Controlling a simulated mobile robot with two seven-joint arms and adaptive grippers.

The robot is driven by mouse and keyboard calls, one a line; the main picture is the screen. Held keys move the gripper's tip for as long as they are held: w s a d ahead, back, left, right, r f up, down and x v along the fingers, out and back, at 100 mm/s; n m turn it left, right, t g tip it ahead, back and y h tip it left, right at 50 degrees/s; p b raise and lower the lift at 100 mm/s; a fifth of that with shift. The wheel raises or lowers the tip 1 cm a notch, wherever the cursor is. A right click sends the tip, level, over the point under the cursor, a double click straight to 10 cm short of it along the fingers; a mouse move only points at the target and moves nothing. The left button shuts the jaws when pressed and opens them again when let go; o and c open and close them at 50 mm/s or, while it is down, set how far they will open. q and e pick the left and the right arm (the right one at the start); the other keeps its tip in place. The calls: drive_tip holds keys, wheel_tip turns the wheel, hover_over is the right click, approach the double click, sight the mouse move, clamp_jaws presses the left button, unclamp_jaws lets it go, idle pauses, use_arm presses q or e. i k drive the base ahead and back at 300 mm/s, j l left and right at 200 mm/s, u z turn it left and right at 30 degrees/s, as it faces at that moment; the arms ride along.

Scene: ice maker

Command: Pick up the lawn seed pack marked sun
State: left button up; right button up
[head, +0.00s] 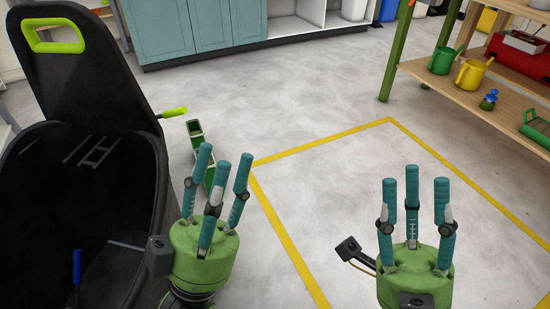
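I see no pack that I can read as lawn seed marked sun. My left gripper (222,160) is at lower left centre, its teal fingers upright, apart and empty. My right gripper (414,182) is at lower right, its fingers also upright, apart and empty.
A large black container with a lime handle (54,34) stands at left. A wooden shelf (490,81) at upper right holds a yellow watering can (472,74) and a green one (442,61). Teal cabinets (190,25) stand at the back. The yellow-taped grey floor (340,185) is clear.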

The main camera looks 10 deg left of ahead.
sight(211, 170)
drive_tip(key=i+l, duration=0.25)
drive_tip(key=i, duration=0.15)
drive_tip(key=i+l+z, duration=0.15)
drive_tip(key=i, duration=0.25)
drive_tip(key=i+l, duration=0.25)
drive_tip(key=i, duration=0.2)
drive_tip(key=i+u, duration=0.2)
drive_tip(key=u, duration=0.3)
drive_tip(key=i+u, duration=0.2)
drive_tip(key=u, duration=0.25)
drive_tip(key=i+u, duration=0.25)
drive_tip(key=u, duration=0.25)
drive_tip(key=i+l+u, duration=0.15)
drive_tip(key=u, duration=0.3)
drive_tip(key=i+l+u, duration=0.1)
drive_tip(key=u, duration=0.15)
drive_tip(key=i+l+u, duration=0.3)
drive_tip(key=j, duration=0.1)
